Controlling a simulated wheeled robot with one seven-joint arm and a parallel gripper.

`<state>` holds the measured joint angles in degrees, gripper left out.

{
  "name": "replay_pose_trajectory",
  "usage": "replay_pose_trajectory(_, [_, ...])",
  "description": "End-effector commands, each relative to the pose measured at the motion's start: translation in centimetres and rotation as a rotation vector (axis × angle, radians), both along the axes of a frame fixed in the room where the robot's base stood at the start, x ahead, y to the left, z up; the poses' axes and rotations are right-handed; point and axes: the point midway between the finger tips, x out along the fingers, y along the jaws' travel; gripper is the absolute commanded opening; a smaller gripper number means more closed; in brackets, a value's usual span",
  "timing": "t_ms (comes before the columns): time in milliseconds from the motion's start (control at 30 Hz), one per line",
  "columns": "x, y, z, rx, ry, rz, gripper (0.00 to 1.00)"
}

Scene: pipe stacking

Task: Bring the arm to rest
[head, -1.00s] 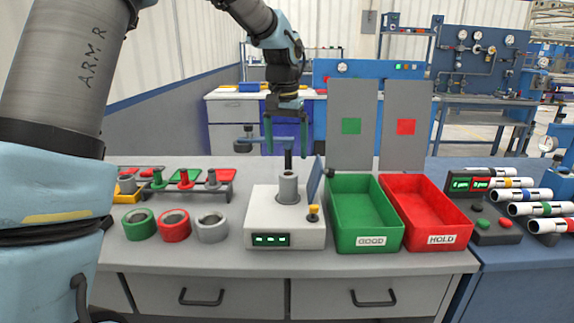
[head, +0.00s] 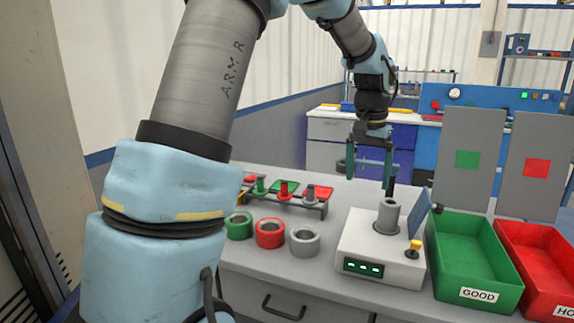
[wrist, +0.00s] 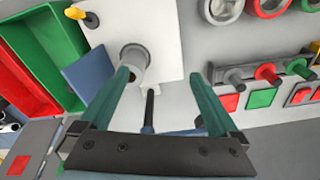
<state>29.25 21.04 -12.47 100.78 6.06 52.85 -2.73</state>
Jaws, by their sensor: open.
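My gripper (head: 370,170) hangs from the arm over the bench, its two teal fingers spread and pointing down. It is open and empty. It is above and slightly behind the white test box (head: 358,248) in the head view. A grey pipe piece (head: 387,216) stands upright on that box, below the fingers and apart from them in the head view. In the wrist view the open fingers (wrist: 163,82) frame bare bench and a thin dark post (wrist: 150,105). The grey pipe piece (wrist: 134,60) shows beside the left finger there.
Green, red and grey rings (head: 270,233) lie on the bench left of the box. Behind them is a rack (head: 312,205) with coloured pegs. A green GOOD bin (head: 436,262) and a red HOLD bin (head: 505,262) stand right. Two grey panels (head: 470,130) rise behind the bins.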

Motion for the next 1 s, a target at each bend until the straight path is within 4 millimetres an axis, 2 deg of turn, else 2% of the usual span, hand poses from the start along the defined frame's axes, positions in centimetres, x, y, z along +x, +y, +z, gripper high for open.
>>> replay_pose_trajectory(33, [0.1, 3.6, -0.8, 0.005, -0.001, 0.060, 0.97])
replay_pose_trajectory(133, [-0.5, 10.7, -2.7, 0.003, -0.006, 0.183, 0.97])
replay_pose_trajectory(200, [-1.6, 15.4, -4.0, -0.002, -0.012, 0.273, 0.97])
replay_pose_trajectory(300, [-4.2, 21.3, -5.7, -0.008, -0.017, 0.396, 0.97])
replay_pose_trajectory(400, [-7.0, 25.6, -7.1, -0.015, -0.023, 0.500, 0.97])
replay_pose_trajectory(500, [-9.3, 28.3, -8.1, -0.021, -0.027, 0.574, 0.97])
replay_pose_trajectory(600, [-10.6, 29.5, -8.6, -0.025, -0.030, 0.613, 0.97])
replay_pose_trajectory(1000, [-11.0, 29.8, -8.8, -0.026, -0.029, 0.623, 0.97])
